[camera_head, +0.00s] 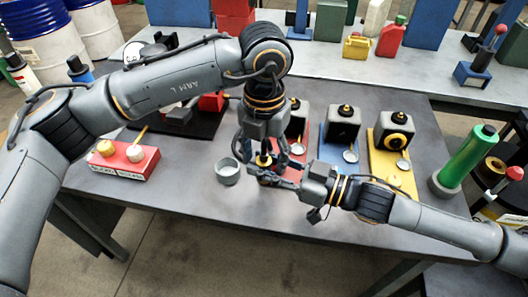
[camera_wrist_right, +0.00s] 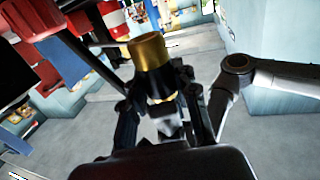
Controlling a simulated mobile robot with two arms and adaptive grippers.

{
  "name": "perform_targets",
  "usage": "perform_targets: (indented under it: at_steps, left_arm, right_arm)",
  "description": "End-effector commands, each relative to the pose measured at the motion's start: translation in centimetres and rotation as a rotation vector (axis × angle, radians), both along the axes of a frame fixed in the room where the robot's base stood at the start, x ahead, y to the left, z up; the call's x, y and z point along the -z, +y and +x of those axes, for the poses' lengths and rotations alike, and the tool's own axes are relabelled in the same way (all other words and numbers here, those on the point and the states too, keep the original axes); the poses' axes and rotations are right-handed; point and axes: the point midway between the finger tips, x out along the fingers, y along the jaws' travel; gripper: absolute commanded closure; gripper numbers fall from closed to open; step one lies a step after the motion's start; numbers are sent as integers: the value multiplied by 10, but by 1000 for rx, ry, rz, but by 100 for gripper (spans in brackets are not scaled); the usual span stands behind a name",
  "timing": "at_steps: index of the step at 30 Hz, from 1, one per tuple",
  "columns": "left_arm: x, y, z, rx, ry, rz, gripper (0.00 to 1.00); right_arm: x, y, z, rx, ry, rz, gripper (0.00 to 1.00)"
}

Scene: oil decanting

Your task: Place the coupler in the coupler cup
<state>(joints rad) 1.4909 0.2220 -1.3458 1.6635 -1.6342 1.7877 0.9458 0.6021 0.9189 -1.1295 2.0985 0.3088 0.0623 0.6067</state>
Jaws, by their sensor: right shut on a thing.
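The coupler (camera_head: 264,159), gold on top and black below, is in my right gripper (camera_head: 281,172) above the front middle of the table. The right wrist view shows the coupler (camera_wrist_right: 150,65) upright between the fingers of my right gripper (camera_wrist_right: 162,105), which is shut on it. My left gripper (camera_head: 264,151) points down over the same spot. Its fingers look spread on either side of the coupler, though the overlap hides their tips in part. The coupler cup (camera_head: 228,174), a small round grey cup, stands on the table just left of the grippers and looks empty.
Red, blue (camera_head: 334,160) and yellow (camera_head: 393,175) plates with dark devices and small round lids stand at the right. A green cylinder (camera_head: 467,157) stands at the right edge. Table (camera_head: 185,200) is bare in front.

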Motion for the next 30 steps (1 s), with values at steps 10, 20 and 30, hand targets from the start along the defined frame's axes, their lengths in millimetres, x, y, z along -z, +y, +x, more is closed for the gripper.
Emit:
perform_targets:
  at_steps: [10, 20, 30]
  left_arm:
    - [-1, 0, 0, 1, 0, -1, 100]
    - [-1, 0, 0, 0, 0, -1, 100]
    - [-1, 0, 0, 0, 0, 0, 100]
  right_arm:
    - [-1, 0, 0, -1, -2, 1, 61]
    - [0, 0, 0, 0, 0, 1, 44]
    - [2, -34, -16, 3, 4, -5, 44]
